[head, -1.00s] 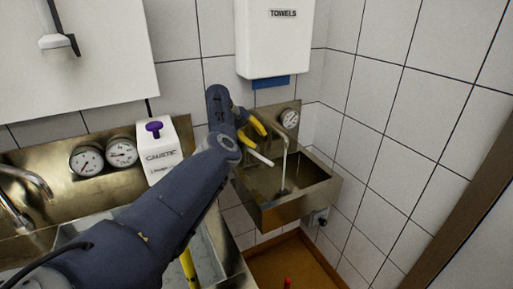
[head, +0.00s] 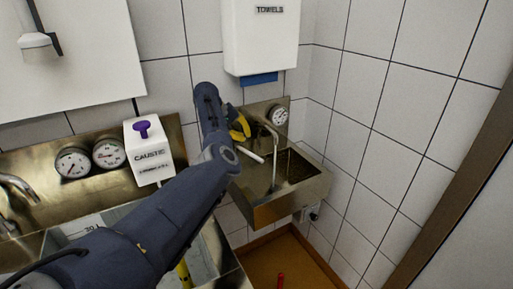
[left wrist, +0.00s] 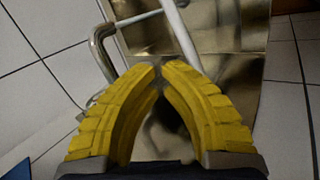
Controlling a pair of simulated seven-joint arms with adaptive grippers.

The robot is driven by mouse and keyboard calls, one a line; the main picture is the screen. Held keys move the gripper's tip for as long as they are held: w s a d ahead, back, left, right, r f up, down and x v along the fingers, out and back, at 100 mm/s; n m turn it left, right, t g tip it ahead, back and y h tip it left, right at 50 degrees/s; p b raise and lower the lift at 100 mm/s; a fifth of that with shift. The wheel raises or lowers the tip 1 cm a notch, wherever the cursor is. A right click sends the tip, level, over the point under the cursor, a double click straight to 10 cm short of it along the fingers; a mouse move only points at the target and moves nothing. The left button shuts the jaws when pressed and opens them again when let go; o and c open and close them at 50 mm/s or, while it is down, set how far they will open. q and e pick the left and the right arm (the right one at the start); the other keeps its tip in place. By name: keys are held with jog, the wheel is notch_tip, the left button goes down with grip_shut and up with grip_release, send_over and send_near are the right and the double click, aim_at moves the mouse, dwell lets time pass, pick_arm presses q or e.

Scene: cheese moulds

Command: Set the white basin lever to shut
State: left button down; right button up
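The white basin lever (head: 252,157) sticks out at the left side of the small steel basin (head: 290,203) in the head view. My left gripper (head: 242,127) is just above and behind the lever in the head view. Its yellow fingers (left wrist: 160,72) meet at the tips with nothing visible between them. Whether they touch the lever cannot be told. My right gripper is not in view.
A curved metal spout (head: 268,131) stands over the basin, beside the lever; it also shows in the left wrist view (left wrist: 96,45). A gauge (head: 279,116) is behind it. A towel dispenser (head: 262,40) hangs above. A white caustic box (head: 153,155) stands to the left.

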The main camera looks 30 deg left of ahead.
pick_arm(q)
jog(key=d+m, duration=0.1)
jog(key=m, duration=0.2)
jog(key=d+m+t+y, duration=0.1)
jog(key=m, duration=0.3)
jog(key=d+m+t+y, duration=0.1)
jog(key=m, duration=0.2)
jog(key=shift+s+d+r, duration=0.2)
jog(key=shift+s+r, duration=0.05)
jog(key=shift+r, duration=0.05)
jog(key=shift+s+d+r+m+t, duration=0.15)
jog(key=shift+d+m+t, duration=0.4)
jog(key=shift+m, duration=0.65)
notch_tip(320, 180, down, 8)
jog(key=w+d, duration=0.1)
jog(key=w, duration=0.1)
jog(key=shift+w+d, duration=0.15)
jog(key=shift+w, duration=0.25)
jog(key=shift+r, duration=0.1)
